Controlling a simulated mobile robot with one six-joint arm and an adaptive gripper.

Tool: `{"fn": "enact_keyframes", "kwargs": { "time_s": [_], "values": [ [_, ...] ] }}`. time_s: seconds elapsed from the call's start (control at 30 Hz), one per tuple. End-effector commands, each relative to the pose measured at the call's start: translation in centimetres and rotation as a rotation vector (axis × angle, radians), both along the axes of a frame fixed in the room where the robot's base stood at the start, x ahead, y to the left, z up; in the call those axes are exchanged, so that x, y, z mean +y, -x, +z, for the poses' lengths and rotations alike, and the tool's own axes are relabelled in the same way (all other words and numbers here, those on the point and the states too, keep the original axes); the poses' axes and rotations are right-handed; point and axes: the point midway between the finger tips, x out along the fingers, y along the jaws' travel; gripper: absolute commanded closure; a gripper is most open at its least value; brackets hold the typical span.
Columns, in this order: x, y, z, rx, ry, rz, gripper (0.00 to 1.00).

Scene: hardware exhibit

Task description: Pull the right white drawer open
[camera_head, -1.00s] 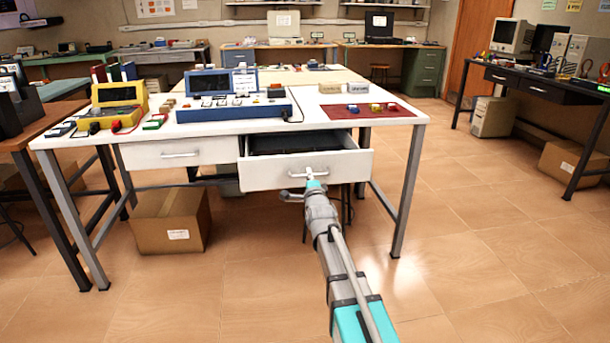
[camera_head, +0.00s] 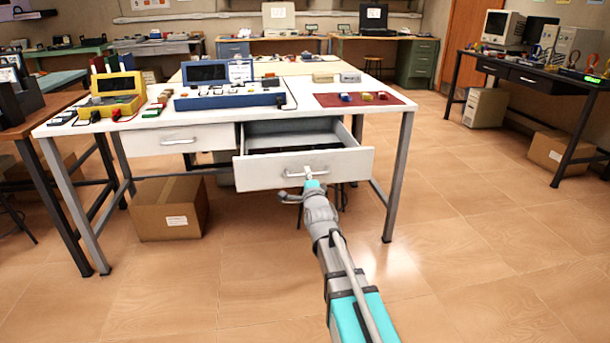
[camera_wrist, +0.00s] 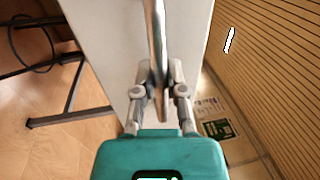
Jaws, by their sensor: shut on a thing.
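The right white drawer (camera_head: 262,175) is pulled well out from under the white table (camera_head: 228,112), and its dark inside shows above the front panel. Its bar handle (camera_head: 306,171) is on the middle of the front. My gripper (camera_head: 312,182) is at this handle. In the wrist view the gripper (camera_wrist: 160,90) is shut on the handle (camera_wrist: 156,38), with one finger on each side of the metal bar. The drawer's pale front (camera_wrist: 110,45) lies just behind it. The left white drawer (camera_head: 160,139) is shut.
A cardboard box (camera_head: 168,208) stands on the floor under the table's left side. Devices and a red mat (camera_head: 358,98) lie on the tabletop. A dark bench (camera_head: 540,80) stands at the right. The floor (camera_head: 480,240) in front and to the right is clear.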

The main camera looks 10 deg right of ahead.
Motion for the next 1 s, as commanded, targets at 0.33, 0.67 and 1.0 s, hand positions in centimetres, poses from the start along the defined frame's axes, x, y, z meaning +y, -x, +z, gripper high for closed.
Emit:
{"fn": "enact_keyframes", "kwargs": {
  "time_s": [0.33, 0.67, 1.0],
  "values": [
    [0.06, -0.02, -0.04, 0.001, -0.001, 0.001, 0.51],
    [0.20, -0.02, -0.02, 0.001, 0.000, 0.003, 0.49],
    [0.20, -0.01, -0.01, 0.000, -0.001, 0.002, 0.49]
  ]
}}
